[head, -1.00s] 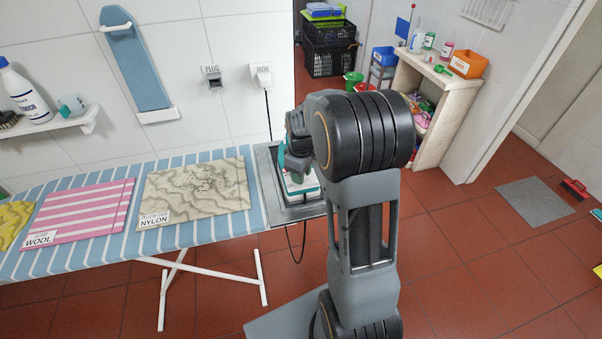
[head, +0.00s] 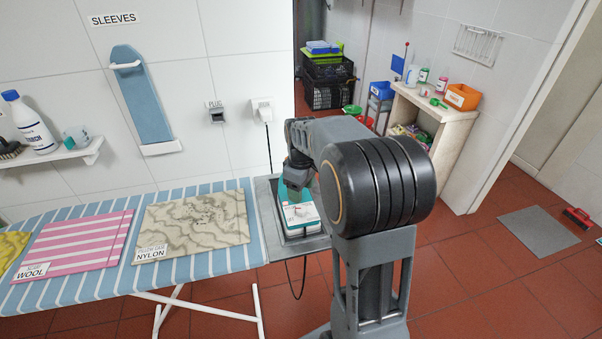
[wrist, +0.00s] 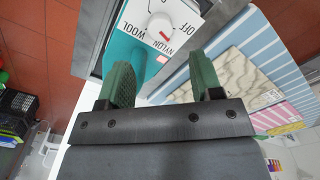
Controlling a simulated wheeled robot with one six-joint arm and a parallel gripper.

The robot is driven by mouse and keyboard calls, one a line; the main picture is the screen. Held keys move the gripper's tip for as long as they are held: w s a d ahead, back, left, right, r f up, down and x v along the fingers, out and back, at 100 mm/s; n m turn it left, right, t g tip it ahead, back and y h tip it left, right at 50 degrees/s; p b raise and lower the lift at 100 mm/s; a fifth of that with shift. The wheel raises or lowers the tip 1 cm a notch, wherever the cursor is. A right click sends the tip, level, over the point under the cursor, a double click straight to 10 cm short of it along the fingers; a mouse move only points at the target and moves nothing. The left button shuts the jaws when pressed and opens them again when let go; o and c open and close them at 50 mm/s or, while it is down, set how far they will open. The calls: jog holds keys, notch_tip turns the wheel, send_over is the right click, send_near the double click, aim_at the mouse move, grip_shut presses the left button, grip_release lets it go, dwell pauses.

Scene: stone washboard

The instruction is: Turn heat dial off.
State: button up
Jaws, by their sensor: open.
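The iron (head: 301,216), white and teal, rests on the grey metal tray (head: 262,198) at the right end of the ironing board. In the wrist view its white plate carries the words WOOL, NYLON and OFF around a white round heat dial (wrist: 159,27). The dial's red mark points toward NYLON. My gripper (wrist: 160,82) has two green fingers spread apart with nothing between them. The fingers are apart from the dial, which lies beyond their tips. In the head view my gripper (head: 293,191) is over the back of the iron, and my arm hides part of it.
The striped ironing board (head: 190,263) holds nylon (head: 190,224), pink wool (head: 80,240) and yellow cloths. A cord runs from the wall socket (head: 261,110) behind the iron. A shelf (head: 440,130) with bottles stands at the back right.

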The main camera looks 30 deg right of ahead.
notch_tip(320, 180, up, 6)
jog(key=shift+r, duration=0.25)
jog(key=shift+s, duration=0.1)
